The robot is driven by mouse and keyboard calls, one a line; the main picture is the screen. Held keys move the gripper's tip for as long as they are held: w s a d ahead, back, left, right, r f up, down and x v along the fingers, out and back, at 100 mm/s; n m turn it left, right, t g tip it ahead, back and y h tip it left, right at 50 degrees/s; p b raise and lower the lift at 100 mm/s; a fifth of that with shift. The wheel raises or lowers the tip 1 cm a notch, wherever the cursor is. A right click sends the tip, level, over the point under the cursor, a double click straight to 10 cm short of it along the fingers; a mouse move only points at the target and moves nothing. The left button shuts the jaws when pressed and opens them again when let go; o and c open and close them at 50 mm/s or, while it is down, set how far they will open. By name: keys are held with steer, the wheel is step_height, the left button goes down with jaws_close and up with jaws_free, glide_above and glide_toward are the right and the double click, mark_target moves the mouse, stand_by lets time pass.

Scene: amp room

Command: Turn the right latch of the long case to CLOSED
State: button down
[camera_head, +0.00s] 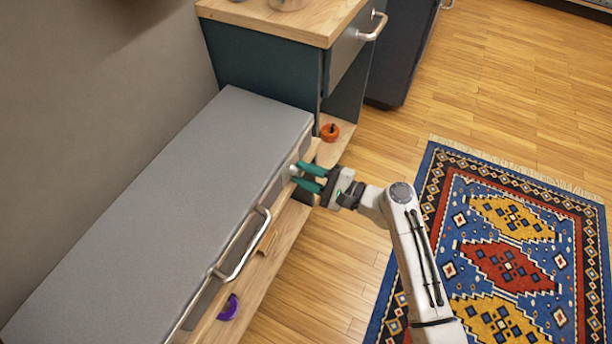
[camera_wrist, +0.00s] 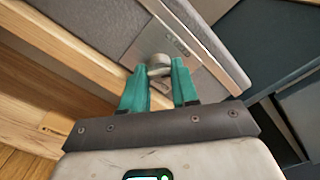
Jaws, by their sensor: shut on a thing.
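The long grey case (camera_head: 165,205) lies along the wall on a wooden ledge, its front face toward my arm. The right latch (camera_head: 293,170) is a small pale metal knob near the far right end of that front. In the wrist view the latch (camera_wrist: 159,63) sits between the tips of my green fingers, beside a metal plate (camera_wrist: 180,42) with small markings too small to read. My gripper (camera_head: 298,176) is shut on the latch, one finger on each side. The fingers partly hide it, and I cannot tell its exact turn angle.
A metal carry handle (camera_head: 243,247) sticks out from the case's front. A purple ring-like object (camera_head: 228,308) and an orange one (camera_head: 329,132) rest on the wooden ledge (camera_head: 262,285). A dark cabinet (camera_head: 265,68) stands beyond the case. Open floor and a patterned rug (camera_head: 510,250) lie right.

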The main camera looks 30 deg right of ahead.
steer(key=shift+f+n+b, duration=0.1)
steer(key=shift+n+b, duration=1.95)
steer(key=shift+n, duration=1.55)
steer(key=c, duration=0.8)
jaws_free()
steer(key=shift+c, duration=0.2)
steer(key=p+v, duration=0.1)
steer(key=v, duration=1)
steer(key=shift+p, duration=0.4)
